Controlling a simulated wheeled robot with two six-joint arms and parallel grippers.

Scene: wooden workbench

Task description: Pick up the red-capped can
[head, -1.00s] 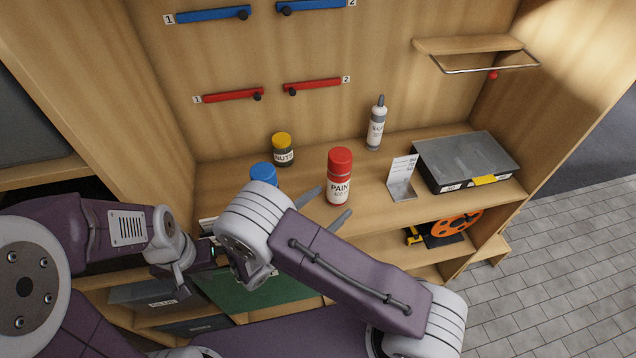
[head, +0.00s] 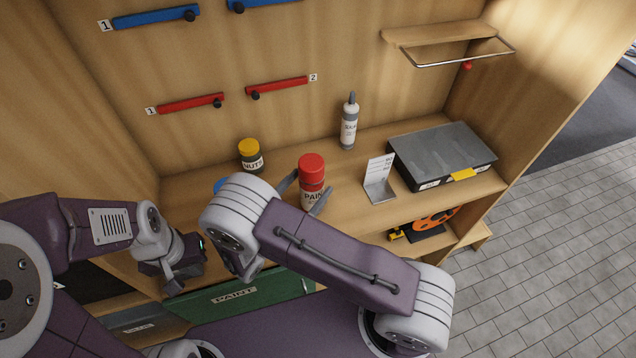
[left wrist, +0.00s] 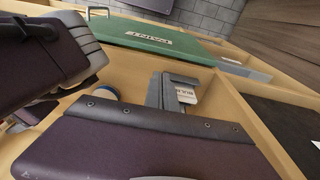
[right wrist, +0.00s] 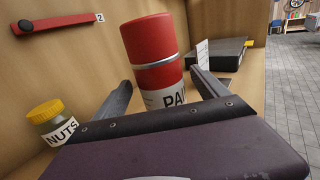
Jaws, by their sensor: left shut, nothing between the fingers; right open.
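The red-capped can (head: 312,170), with a white PAINT label, stands upright on the bench shelf. In the right wrist view the can (right wrist: 156,58) rises between the fingers of my right gripper (right wrist: 165,95). In the head view my right gripper (head: 304,192) is open, with a finger on either side of the can; I cannot tell whether either touches it. My left gripper (head: 186,284) is shut and empty at the left, below the shelf edge. Its jaws (left wrist: 172,92) also show in the left wrist view. The can's lower part is partly hidden.
A yellow-capped NUTS jar (head: 250,157) stands left of the can, a blue-capped container (head: 221,185) is mostly hidden by my right arm. A white bottle (head: 348,125), a card stand (head: 379,182) and a grey case (head: 442,152) stand to the right. A green PAINT case (head: 240,298) lies below.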

